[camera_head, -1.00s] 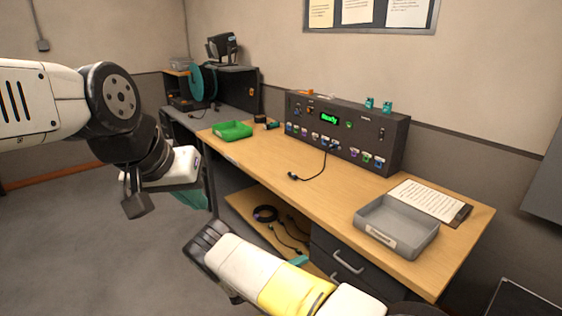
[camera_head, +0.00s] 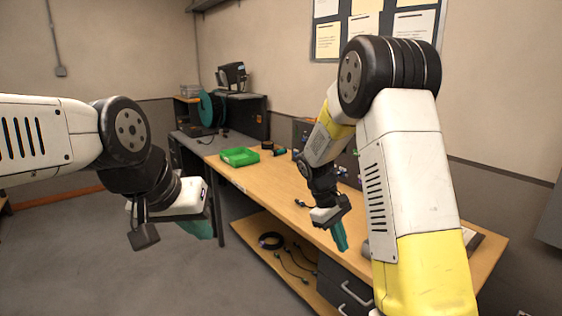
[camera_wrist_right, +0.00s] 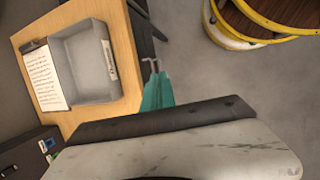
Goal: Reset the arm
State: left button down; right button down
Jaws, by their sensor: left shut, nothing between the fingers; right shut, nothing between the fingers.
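My right arm stands raised in front of the bench in the head view. Its gripper (camera_head: 341,236) has teal fingers pointing down, in front of the bench's front edge. The right wrist view shows these teal fingers (camera_wrist_right: 155,88) close together with nothing between them. My left gripper (camera_head: 201,229) hangs at the left, over the floor in front of the bench, shut and empty; its fingers are partly hidden behind its wrist. Neither gripper touches anything that I can see.
The wooden bench (camera_head: 255,180) carries a green tray (camera_head: 239,157) and a dark control box (camera_head: 302,130), mostly hidden by my right arm. The right wrist view shows a grey tray (camera_wrist_right: 82,88) and a clipboard (camera_wrist_right: 42,77). Cables lie on the lower shelf (camera_head: 262,258).

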jog(key=s+a+r+m+t+y, duration=0.1)
jog(key=s+r+m+t+y, duration=0.5)
jog(key=s+r, duration=1.3)
jog(key=shift+s+a+m+t, duration=0.2)
jog(key=shift+s+m+t, duration=0.2)
jog(key=shift+s+t, duration=0.3)
